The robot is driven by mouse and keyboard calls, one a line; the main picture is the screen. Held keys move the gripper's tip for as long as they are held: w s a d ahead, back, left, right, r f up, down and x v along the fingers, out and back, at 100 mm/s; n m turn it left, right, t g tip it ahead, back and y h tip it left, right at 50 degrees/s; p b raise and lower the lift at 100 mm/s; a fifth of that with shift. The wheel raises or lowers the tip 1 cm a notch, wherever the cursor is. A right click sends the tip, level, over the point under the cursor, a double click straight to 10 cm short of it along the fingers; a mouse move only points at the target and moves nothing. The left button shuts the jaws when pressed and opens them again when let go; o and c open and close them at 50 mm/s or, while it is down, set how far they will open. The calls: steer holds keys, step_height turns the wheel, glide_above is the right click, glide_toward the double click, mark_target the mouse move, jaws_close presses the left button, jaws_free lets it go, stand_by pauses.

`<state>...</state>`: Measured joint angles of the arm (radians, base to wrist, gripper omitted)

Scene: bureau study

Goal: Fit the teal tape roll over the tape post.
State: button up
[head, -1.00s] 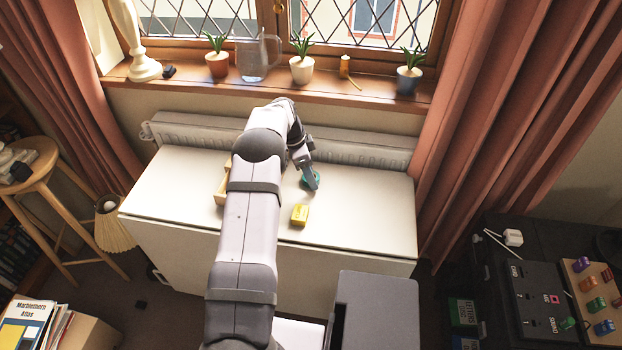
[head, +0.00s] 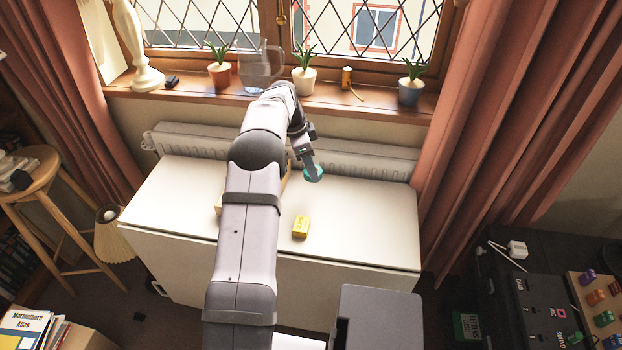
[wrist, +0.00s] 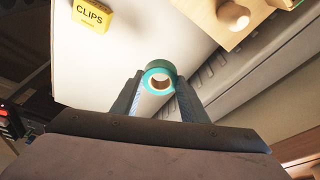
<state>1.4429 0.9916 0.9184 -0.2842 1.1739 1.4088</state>
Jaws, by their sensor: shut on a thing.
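The teal tape roll (wrist: 159,64) is between the two fingertips of my gripper (wrist: 160,80) in the wrist view, its pale inner ring and open hole facing the camera. My gripper (head: 312,172) is shut on it; in the head view only bits of teal show around the fingers, over the back part of the white cabinet top. In the wrist view, a wooden block with a rounded wooden peg or knob (wrist: 233,15) lies beyond the roll at upper right. I cannot tell whether this is the tape post. In the head view my arm hides most of the wooden piece.
A yellow clips box (head: 301,227) stands on the white cabinet top (head: 365,215), also in the wrist view (wrist: 92,14). A radiator (head: 350,166) runs behind the cabinet. Potted plants line the windowsill above. The cabinet top's right side is clear.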

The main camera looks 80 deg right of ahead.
steer(key=w+a+r+n+p, duration=0.1)
steer(key=w+r+p, duration=0.2)
steer(key=r+p, duration=0.3)
steer(key=w+a+r+p, duration=0.25)
steer(key=r+p, duration=0.25)
steer(key=p, duration=0.3)
steer(key=w+d+f+n, duration=0.1)
steer(key=w+d+n, duration=0.1)
steer(key=n, duration=0.1)
steer(key=w+d+n+t+h, duration=0.1)
steer(key=w+n, duration=0.1)
steer(key=n, duration=0.1)
steer(key=w+d+f+n+t+p, duration=0.1)
steer(key=w+d+n, duration=0.1)
steer(key=shift+w+d+f+n+h, duration=0.1)
steer(key=shift+d+f+n+h, duration=0.2)
steer(key=shift+f+n+h, duration=0.1)
steer(key=shift+d+r+n, duration=0.1)
steer(key=shift+d+n, duration=0.1)
steer(key=shift+n, duration=0.6)
